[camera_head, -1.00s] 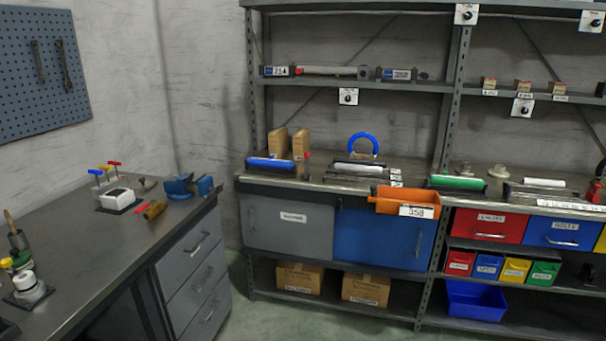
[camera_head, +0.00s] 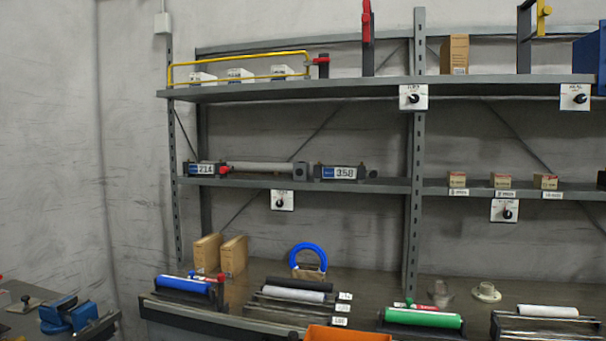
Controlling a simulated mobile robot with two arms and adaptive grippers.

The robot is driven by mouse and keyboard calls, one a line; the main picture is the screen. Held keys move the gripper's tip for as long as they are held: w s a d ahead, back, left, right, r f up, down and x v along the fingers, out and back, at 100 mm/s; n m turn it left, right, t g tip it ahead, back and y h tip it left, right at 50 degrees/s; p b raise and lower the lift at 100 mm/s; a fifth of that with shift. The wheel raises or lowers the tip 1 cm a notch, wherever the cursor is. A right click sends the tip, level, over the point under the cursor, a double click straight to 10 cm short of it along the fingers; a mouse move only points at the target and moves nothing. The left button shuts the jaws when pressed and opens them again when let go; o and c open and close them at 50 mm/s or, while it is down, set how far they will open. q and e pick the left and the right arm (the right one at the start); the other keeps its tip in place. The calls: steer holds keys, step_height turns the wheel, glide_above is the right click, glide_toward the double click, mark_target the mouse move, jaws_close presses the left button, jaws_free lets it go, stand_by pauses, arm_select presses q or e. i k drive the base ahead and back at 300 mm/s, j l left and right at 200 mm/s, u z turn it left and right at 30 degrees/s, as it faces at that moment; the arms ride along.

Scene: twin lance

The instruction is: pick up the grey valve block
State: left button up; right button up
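No plainly labelled valve block shows, and I cannot tell for sure which grey thing it is. On the middle shelf, a small grey block (camera_head: 300,171) sits at the right end of a grey cylinder (camera_head: 262,168). A dark unit labelled 214 (camera_head: 203,169) is at its left and one labelled 358 (camera_head: 342,173) at its right. On the bench top below, a small grey fitting (camera_head: 441,294) stands beside a pale flanged part (camera_head: 486,292). Neither of my grippers is in view.
The middle shelf (camera_head: 395,186) runs below a top shelf with a yellow-framed rack (camera_head: 240,67). A blue roller (camera_head: 183,284), a green roller (camera_head: 423,318), a blue ring (camera_head: 308,257) and an orange bin (camera_head: 345,334) crowd the bench. A blue vise (camera_head: 68,315) is at lower left.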

mark_target(300, 169)
steer(key=i+j+z, duration=0.15)
steer(key=j, duration=0.2)
steer(key=i+j+z, duration=0.3)
steer(key=j, duration=0.4)
steer(key=i, duration=0.05)
